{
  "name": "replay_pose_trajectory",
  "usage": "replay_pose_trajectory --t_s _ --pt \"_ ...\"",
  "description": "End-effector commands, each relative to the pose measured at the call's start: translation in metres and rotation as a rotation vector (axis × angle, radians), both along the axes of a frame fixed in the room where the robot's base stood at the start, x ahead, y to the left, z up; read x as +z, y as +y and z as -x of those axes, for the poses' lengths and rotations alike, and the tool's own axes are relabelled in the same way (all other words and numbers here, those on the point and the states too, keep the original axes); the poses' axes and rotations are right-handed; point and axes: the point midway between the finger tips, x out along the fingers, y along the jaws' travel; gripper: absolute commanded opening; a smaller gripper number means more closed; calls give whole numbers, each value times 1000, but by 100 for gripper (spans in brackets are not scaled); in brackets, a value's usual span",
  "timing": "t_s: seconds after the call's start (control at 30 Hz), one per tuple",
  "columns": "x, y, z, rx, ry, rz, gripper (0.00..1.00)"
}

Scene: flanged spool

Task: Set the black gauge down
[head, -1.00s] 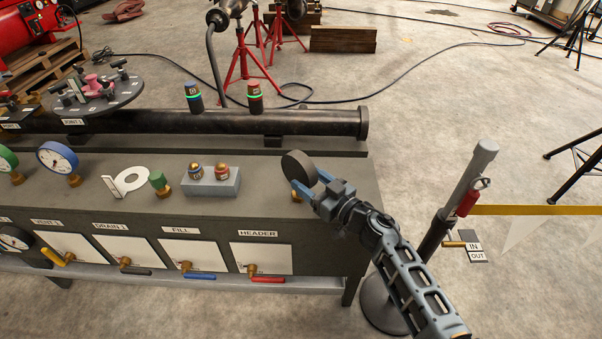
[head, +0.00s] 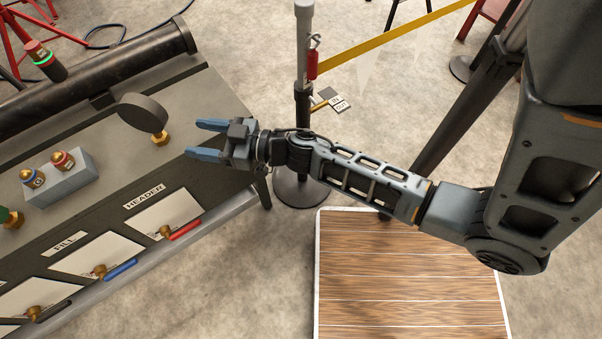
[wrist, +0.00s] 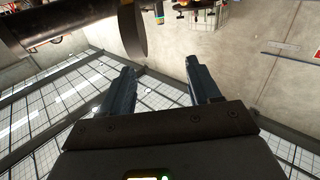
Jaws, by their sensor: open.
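The black gauge (head: 143,113) is a dark round disc on a brass fitting (head: 160,139) at the right end of the grey bench (head: 215,98). It looks tilted in the head view, and its face is turned away. My gripper (head: 198,139), with blue fingers, is open and empty, to the right of the gauge and a little lower in the picture. A gap shows between the fingers and the gauge. In the wrist view the two fingers (wrist: 165,88) are spread with nothing between them. A dark round shape there, beyond the fingers, cannot be identified surely.
A black pipe (head: 120,65) runs along the bench's back. Valve handles line the front panel. A post (head: 303,60) with yellow tape stands beyond my arm. A wood-planked surface (head: 410,285) lies below it.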

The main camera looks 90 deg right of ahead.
Motion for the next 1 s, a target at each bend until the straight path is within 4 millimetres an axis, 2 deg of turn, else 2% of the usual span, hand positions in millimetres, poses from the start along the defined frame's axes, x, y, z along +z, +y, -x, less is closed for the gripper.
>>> replay_pose_trajectory --t_s 0.03,0.1,0.3,0.5,0.6,0.8,1.0 --pt "4 20 19 12 7 3 62" --pt "14 42 41 17 10 10 62" --pt "47 94 104 32 53 9 62" --pt "86 132 161 54 147 -16 62" --pt "104 146 183 69 200 -30 62" --pt "127 160 208 95 274 -48 62" --pt "132 163 213 100 291 -50 62"
